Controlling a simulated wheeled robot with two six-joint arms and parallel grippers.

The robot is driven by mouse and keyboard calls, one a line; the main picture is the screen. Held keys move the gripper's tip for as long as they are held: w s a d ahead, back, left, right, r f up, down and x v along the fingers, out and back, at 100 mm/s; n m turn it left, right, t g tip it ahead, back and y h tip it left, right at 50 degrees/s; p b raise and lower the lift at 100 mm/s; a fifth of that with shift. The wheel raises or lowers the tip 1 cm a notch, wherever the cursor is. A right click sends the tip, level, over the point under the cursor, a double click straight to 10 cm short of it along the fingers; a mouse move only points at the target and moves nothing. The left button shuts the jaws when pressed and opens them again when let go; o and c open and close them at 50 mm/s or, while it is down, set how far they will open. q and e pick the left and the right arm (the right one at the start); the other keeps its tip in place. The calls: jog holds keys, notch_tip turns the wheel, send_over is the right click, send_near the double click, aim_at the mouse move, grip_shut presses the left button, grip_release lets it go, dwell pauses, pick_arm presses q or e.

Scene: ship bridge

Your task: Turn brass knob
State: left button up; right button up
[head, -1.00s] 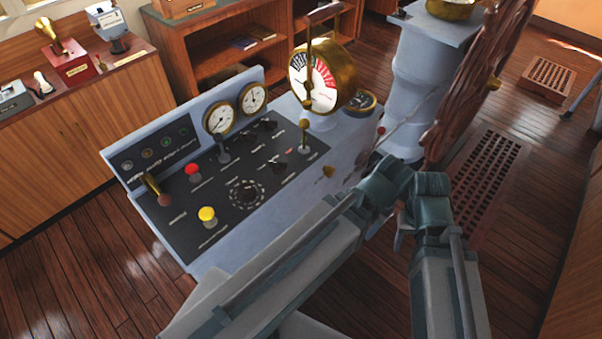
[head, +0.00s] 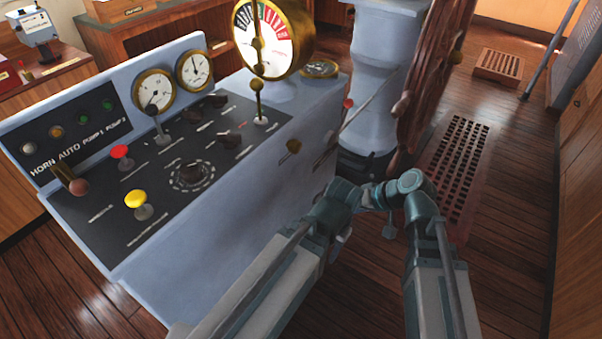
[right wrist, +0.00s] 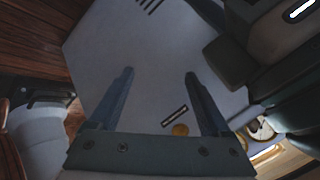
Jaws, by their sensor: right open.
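The small brass knob (head: 293,146) is on the blue-grey side face of the console (head: 235,190). In the right wrist view the round brass knob (right wrist: 180,130) shows low in the picture, beside a small dark label plate (right wrist: 175,115). My right gripper (right wrist: 159,73) is open and empty, its two fingers pointing toward the flat grey face. The knob lies between the fingers in that picture, nearer the right finger's base, and apart from both. In the head view my arm links sit right of and below the knob; fingertips cannot be made out. My left gripper is not visible.
The console top holds a red button (head: 120,152), a yellow button (head: 135,198), a black dial (head: 191,172) and a brass lever (head: 257,100). The engine telegraph (head: 270,40) stands behind. The ship's wheel (head: 430,80) and a floor grating (head: 455,180) are to the right.

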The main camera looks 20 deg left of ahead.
jog(key=w+a+t+y+b, duration=0.2)
jog(key=w+a+y+b, duration=0.1)
jog(key=w+y+b, duration=0.15)
jog(key=t+y+b, duration=0.3)
jog(key=b, duration=0.1)
send_near(299, 148)
pick_arm(q)
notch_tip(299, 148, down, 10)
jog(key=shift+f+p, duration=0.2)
jog(key=shift+p, duration=0.1)
pick_arm(e)
jog(key=shift+m, duration=0.3)
jog(key=x, duration=0.9)
jog(key=shift+w+a, duration=0.1)
jog(key=shift+w, duration=0.05)
grip_shut()
